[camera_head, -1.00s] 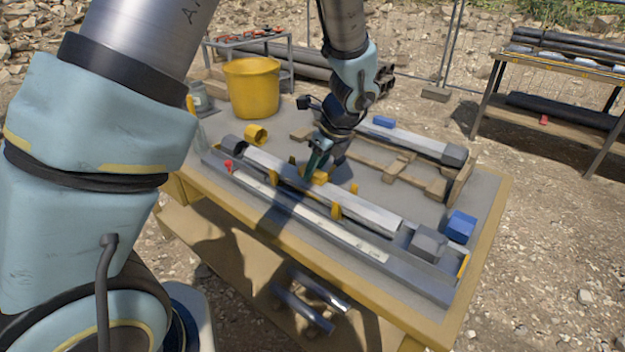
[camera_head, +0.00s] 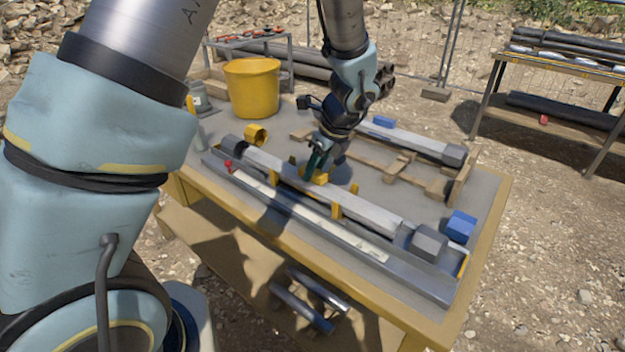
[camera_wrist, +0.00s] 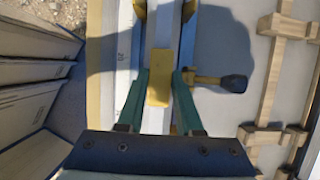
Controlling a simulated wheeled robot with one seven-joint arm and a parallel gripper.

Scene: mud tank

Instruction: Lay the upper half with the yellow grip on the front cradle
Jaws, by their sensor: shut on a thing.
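The upper half is a long pale grey bar (camera_head: 375,214) running across the bench, with a yellow grip (camera_head: 316,178) near its middle. My gripper (camera_head: 315,165) is shut on that grip. In the wrist view its green fingers (camera_wrist: 163,95) stand on both sides of the yellow grip (camera_wrist: 160,85), above the pale bar (camera_wrist: 160,35). The bar lies along a long structure with yellow uprights (camera_head: 337,211), which looks like the front cradle. I cannot tell whether the bar rests fully in it or hangs slightly above.
A second bar with a blue grip (camera_head: 383,122) lies on a wooden rack (camera_head: 400,165) behind. A blue block (camera_head: 461,227), a yellow ring (camera_head: 256,134) and a yellow bucket (camera_head: 251,88) stand on the bench. A black-knobbed lever (camera_wrist: 235,83) sits right of the bar in the wrist view.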

